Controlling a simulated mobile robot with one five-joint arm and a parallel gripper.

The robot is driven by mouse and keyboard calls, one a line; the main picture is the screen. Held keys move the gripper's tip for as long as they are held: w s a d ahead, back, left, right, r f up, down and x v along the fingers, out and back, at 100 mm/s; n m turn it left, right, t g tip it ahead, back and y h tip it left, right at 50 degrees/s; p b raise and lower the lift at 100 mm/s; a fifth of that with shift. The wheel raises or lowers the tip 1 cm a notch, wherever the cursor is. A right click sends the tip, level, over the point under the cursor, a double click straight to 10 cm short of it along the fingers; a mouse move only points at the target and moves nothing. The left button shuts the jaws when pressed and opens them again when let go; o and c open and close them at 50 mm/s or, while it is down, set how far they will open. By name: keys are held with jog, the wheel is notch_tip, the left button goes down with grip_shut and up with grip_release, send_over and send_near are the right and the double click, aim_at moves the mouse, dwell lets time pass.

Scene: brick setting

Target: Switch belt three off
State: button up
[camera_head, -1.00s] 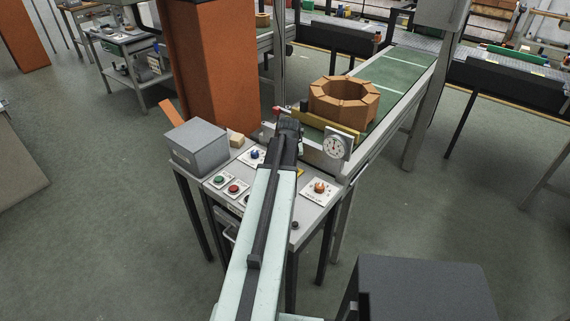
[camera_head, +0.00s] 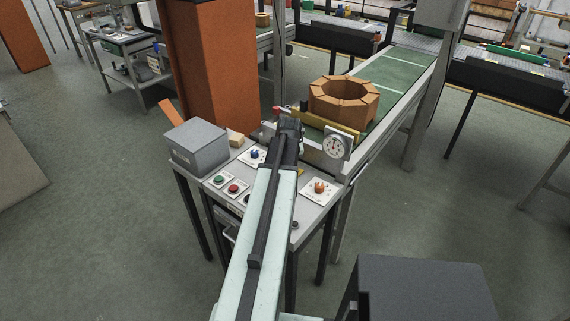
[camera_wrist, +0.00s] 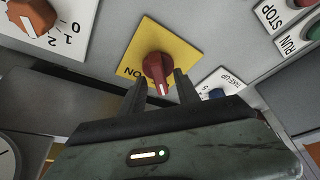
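A red rotary switch (camera_wrist: 158,68) sits on a yellow plate (camera_wrist: 133,55) on the grey panel in the wrist view. The word ON is readable, upside down, at the plate's lower left. The knob's white mark points down the picture, towards my gripper. My gripper (camera_wrist: 159,79) is open, its two dark fingertips on either side of the knob's lower end. I cannot tell whether they touch it. In the head view my arm covers most of this spot on the control desk (camera_head: 272,207). Belt three's name is not readable.
An orange selector (camera_wrist: 32,14) marked 0, 1, 2 is at upper left in the wrist view. A blue knob (camera_wrist: 216,94) and STOP and RUN buttons lie right. The head view shows a grey box (camera_head: 196,147), dial gauge (camera_head: 334,146), and brick ring (camera_head: 343,101) on the green belt (camera_head: 393,78).

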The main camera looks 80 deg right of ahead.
jog(key=p+v, duration=0.7)
jog(key=shift+r, duration=0.35)
jog(key=shift+a, duration=0.15)
